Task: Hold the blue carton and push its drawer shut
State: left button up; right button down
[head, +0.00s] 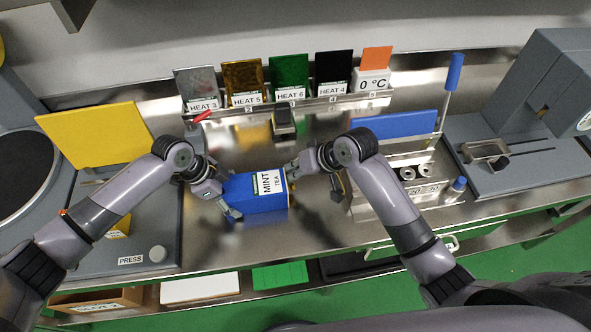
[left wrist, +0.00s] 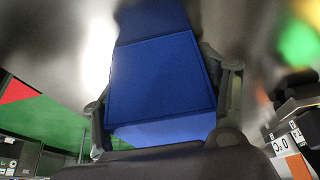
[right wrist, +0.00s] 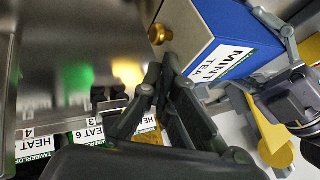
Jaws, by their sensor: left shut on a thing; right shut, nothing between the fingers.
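The blue carton (head: 258,200), labelled MINT TEA, lies on the steel bench in the middle of the head view. My left gripper (head: 226,196) is shut on its left end; in the left wrist view the carton's blue face (left wrist: 160,78) sits between the two fingers. In the right wrist view the carton (right wrist: 235,30) shows a tan drawer front (right wrist: 188,28) with a brass knob (right wrist: 160,34). My right gripper (head: 293,170) is shut and empty at the carton's right end, its tips (right wrist: 167,78) close to the tan front beside the knob. I cannot tell whether they touch. The drawer's gap is not clear.
A rack of coloured plates (head: 290,75) marked HEAT stands behind the carton, with a small dark block (head: 284,122) before it. A yellow-plated press (head: 95,135) stands left. A blue-plated station (head: 395,124) stands right. Bare bench lies in front of the carton.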

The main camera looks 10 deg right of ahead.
pick_arm(q)
jog(key=shift+s+f, duration=0.15)
pick_arm(e)
jog(key=v, duration=1)
pick_arm(q)
jog(key=o, duration=1.4)
pick_arm(e)
jog(key=shift+f, duration=0.1)
pick_arm(q)
jog(key=shift+r, duration=0.2)
